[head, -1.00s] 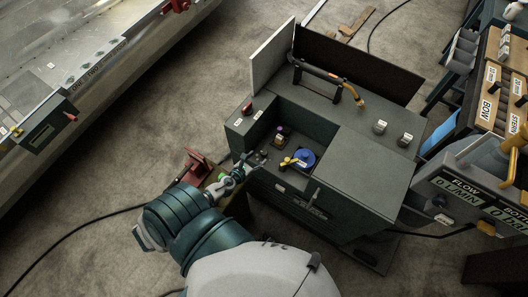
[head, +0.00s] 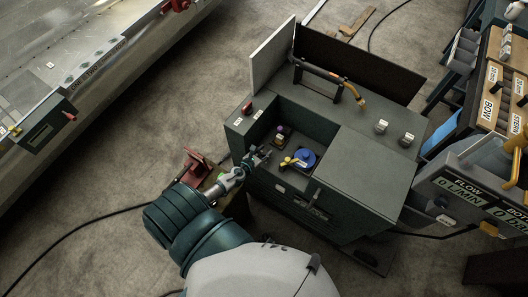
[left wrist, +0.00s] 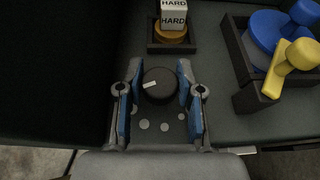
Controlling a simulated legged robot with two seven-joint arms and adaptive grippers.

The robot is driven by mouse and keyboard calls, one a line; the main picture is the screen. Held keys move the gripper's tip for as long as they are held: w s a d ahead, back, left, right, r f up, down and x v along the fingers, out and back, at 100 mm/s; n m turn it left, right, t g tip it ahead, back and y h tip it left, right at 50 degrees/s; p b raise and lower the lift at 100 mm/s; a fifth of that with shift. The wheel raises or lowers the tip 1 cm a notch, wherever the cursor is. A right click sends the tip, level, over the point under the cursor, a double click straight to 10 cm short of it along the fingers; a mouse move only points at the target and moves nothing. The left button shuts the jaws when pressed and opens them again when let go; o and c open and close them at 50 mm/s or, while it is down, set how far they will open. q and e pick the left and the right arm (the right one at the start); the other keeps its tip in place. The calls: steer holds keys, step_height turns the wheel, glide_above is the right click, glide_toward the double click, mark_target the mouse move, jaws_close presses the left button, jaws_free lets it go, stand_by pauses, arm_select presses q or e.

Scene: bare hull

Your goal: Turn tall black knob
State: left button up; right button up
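The black knob (left wrist: 160,88) is round with a white pointer mark and sits in the middle of the left wrist view. My left gripper (left wrist: 160,72) has its two blue-padded fingers on either side of the knob, spread about its width. They look very close to its sides; I cannot tell whether they touch it. In the head view my left gripper (head: 262,156) is at the left front corner of the dark green cabinet's recess (head: 325,140) and hides the knob there. My right gripper is not in view.
A block marked HARD (left wrist: 173,14) stands just beyond the knob. A blue round part with a yellow handle (left wrist: 290,68) sits in a dark frame to the right. The cabinet (head: 370,175) also carries a curved handle (head: 328,76) and two pale knobs (head: 381,126).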

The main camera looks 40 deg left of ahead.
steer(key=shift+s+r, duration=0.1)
arm_select(q)
steer(key=shift+r+n+y+p, duration=0.15)
steer(key=shift+n+y+p, duration=0.75)
steer(key=shift+y, duration=0.1)
steer(key=shift+d+n+g+y, duration=0.1)
steer(key=shift+n+g+y, duration=0.2)
steer(key=shift+n, duration=0.1)
steer(key=n+g+y+p, duration=0.1)
steer(key=n+y, duration=0.1)
steer(key=shift+y, duration=0.3)
steer(key=shift+n+g+y, duration=0.9)
steer(key=shift+n+y, duration=0.5)
steer(key=shift+n, duration=0.1)
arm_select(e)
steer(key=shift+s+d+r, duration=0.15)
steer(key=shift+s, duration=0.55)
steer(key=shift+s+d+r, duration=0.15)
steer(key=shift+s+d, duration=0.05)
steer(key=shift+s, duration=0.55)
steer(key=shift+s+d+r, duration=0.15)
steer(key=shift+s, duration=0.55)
arm_select(q)
steer(key=o, duration=1.2)
steer(key=shift+c, duration=0.2)
